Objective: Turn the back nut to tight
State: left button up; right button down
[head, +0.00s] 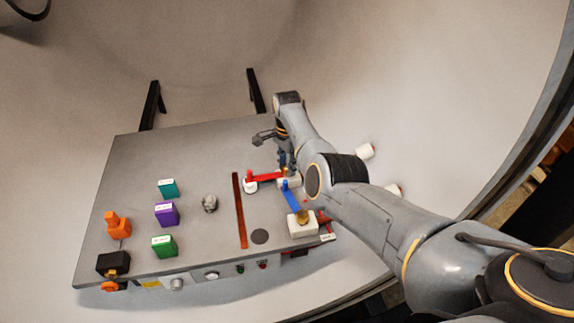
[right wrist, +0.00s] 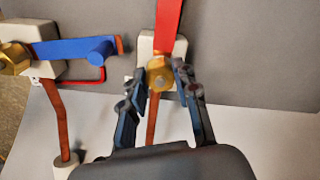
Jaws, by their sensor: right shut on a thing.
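The back nut (right wrist: 160,76) is brass and sits on a pale block (right wrist: 147,48) at the base of the red lever (right wrist: 168,22) in the right wrist view. My right gripper (right wrist: 161,82) is shut on this nut, with a dark finger on either side. In the head view my right gripper (head: 286,163) reaches down to the back fitting, and its fingers partly hide the nut. The front nut (head: 302,216), also brass, sits on a white block (head: 303,229) beside the blue lever (head: 291,196). My left gripper is not in view.
The grey panel (head: 130,235) also carries an orange part (head: 117,224), green and purple boxes (head: 166,213), a grey knob (head: 210,203) and a dark red strip (head: 240,210). The panel's left half is clear of my arm.

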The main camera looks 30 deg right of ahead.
jog(key=m, duration=0.4)
jog(key=shift+m, duration=0.4)
dwell(0.4)
jog(key=c, duration=1)
grip_release()
notch_tip(320, 180, up, 12)
